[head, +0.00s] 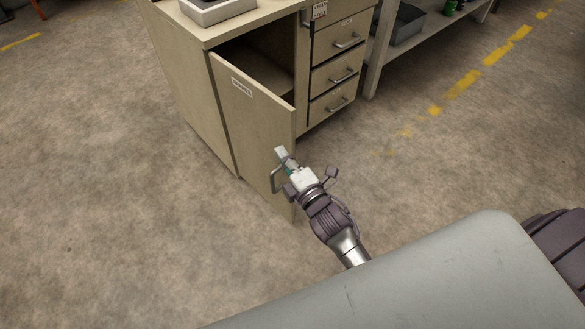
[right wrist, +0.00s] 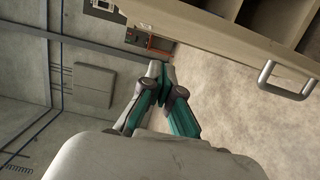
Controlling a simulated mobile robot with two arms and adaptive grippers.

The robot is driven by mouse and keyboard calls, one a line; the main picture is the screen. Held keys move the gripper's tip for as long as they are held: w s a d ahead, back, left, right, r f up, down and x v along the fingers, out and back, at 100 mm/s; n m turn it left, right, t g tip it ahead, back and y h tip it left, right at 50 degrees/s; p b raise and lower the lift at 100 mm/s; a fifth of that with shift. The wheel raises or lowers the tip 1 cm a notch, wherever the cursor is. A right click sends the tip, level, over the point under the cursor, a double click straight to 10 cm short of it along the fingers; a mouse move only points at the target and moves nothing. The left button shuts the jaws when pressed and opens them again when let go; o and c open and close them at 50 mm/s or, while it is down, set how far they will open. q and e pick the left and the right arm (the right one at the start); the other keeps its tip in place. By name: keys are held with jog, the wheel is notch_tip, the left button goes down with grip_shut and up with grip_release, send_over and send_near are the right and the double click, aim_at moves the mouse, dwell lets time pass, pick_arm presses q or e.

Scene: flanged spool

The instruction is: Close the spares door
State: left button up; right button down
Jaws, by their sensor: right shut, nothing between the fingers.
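The spares door (head: 255,125) is a beige panel with a small white label, hinged at its left side on the cabinet. It stands partly open, with the dark compartment showing above and behind it. Its grey bar handle (head: 277,178) is near the free edge. My right gripper (head: 281,154) is shut and empty, in front of the door's free edge by the handle; I cannot tell if it touches the door. In the right wrist view its closed fingers (right wrist: 166,82) are apart from the handle (right wrist: 287,85). My left gripper is not in view.
The cabinet (head: 185,85) has several drawers (head: 335,72) right of the open compartment, and a grey tray (head: 217,8) on top. A shelf unit (head: 378,50) with a grey bin stands at the right. The floor left of the door is clear.

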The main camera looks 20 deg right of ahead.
aim_at(289, 140)
jog(key=shift+w+d, duration=0.8)
jog(key=shift+w, duration=0.3)
jog(key=shift+w+d, duration=0.8)
jog(key=shift+w, duration=0.25)
